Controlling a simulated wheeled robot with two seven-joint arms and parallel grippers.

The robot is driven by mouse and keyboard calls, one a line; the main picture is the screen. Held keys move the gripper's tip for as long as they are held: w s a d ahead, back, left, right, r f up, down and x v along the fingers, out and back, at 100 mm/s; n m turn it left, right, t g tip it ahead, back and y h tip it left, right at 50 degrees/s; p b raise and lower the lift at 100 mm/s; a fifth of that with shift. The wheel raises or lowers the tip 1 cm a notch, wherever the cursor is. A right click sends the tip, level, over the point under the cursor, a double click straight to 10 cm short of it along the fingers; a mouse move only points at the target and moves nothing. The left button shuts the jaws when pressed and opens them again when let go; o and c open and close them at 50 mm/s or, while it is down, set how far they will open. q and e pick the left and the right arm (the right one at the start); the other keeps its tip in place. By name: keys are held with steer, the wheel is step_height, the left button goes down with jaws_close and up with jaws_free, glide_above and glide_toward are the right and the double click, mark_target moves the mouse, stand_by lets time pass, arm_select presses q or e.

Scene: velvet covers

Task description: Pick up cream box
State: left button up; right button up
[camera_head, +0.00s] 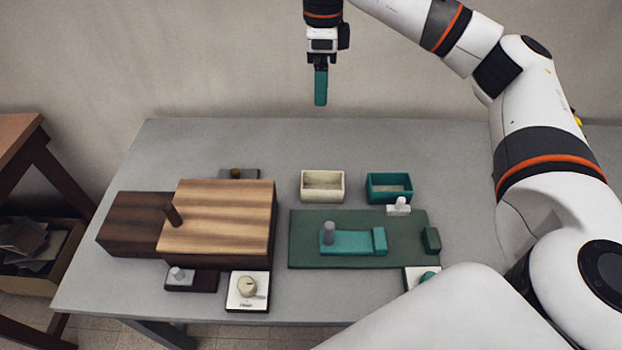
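The cream box (311,198) is a small open-topped box standing upright on the grey table, behind the dark green mat. It looks empty. My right gripper (320,68) is high above the back edge of the table, pointing down, well apart from the cream box. A flat teal piece (320,88) hangs upright from its fingertips, and the gripper appears shut on it. My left gripper is not in view.
A teal open box (389,197) stands to the right of the cream box, with a small white knobbed piece (399,207) before it. The green mat (305,250) bears a teal block (350,243). Wooden blocks (220,220) stand left. The table (150,160) is clear at the back left.

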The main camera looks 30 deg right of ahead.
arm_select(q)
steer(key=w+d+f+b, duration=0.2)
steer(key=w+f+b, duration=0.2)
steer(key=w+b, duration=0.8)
arm_select(e)
step_height(320, 180, down, 13)
steer(key=b, duration=0.8)
glide_toward(322, 185)
steer(key=shift+s+a+f, duration=0.55)
steer(key=shift+a+f, duration=0.3)
steer(key=shift+a, duration=0.05)
steer(key=f, duration=0.3)
steer(key=s+f, duration=0.1)
steer(key=shift+d+f, duration=0.25)
steer(key=shift+f, duration=0.5)
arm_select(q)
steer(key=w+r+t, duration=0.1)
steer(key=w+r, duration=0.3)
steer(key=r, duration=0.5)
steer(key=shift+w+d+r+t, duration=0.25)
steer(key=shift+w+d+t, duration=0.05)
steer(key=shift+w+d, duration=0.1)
arm_select(e)
steer(key=c, duration=1.1)
